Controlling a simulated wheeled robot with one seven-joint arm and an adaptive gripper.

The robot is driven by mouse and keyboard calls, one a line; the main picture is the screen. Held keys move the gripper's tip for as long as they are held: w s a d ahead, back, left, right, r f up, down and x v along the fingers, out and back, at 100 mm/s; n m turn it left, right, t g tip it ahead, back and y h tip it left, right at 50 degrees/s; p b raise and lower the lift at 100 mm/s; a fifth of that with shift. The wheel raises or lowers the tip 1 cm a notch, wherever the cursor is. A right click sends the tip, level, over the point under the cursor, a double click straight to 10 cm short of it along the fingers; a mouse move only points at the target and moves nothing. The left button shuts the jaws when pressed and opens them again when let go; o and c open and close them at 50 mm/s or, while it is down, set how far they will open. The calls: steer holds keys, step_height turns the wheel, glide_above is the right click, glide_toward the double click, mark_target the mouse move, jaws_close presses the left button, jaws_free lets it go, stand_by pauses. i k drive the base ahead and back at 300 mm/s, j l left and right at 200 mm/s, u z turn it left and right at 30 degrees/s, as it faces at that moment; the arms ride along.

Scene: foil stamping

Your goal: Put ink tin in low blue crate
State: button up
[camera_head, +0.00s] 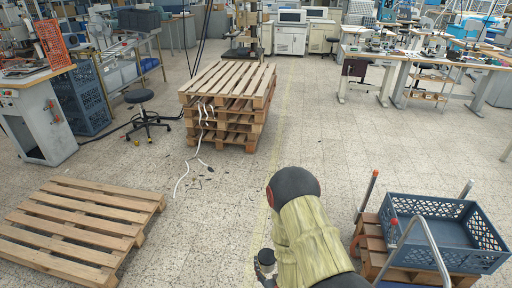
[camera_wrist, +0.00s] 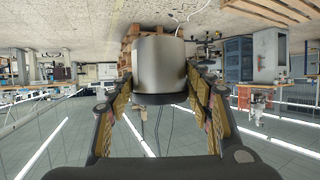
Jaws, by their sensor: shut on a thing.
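A plain grey metal tin (camera_wrist: 160,62) is clasped between the two fingers of my gripper (camera_wrist: 160,90) in the wrist view. My arm, with a pale yellow-green sleeve, hides part of the gripper there. The low blue crate (camera_head: 478,261) stands at the lower right of the head view, well to the right of the tin and apart from it. Its visible inside looks empty.
The crate rests on a wooden pallet (camera_head: 372,244) with upright posts and a curved metal handle (camera_head: 432,246) beside it. Stacked pallets (camera_head: 228,110) stand at the centre back, and a flat pallet (camera_head: 75,230) lies at lower left.

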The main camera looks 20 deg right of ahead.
mark_target(448, 239)
steer(key=i+z, duration=0.25)
steer(key=i, duration=0.35)
steer(key=i+z, duration=0.3)
steer(key=i, duration=0.35)
steer(key=i+j+z, duration=0.25)
steer(key=i, duration=0.35)
steer(key=i+z, duration=0.5)
steer(key=i+j+z, duration=0.35)
steer(key=i+z, duration=0.15)
steer(key=i, duration=0.15)
steer(key=i+l+z, duration=0.1)
steer(key=z, duration=0.3)
steer(key=i+z, duration=0.3)
steer(key=z, duration=0.15)
steer(key=i+z, duration=0.2)
steer(key=z, duration=0.2)
steer(key=i+z, duration=0.2)
steer(key=z, duration=0.2)
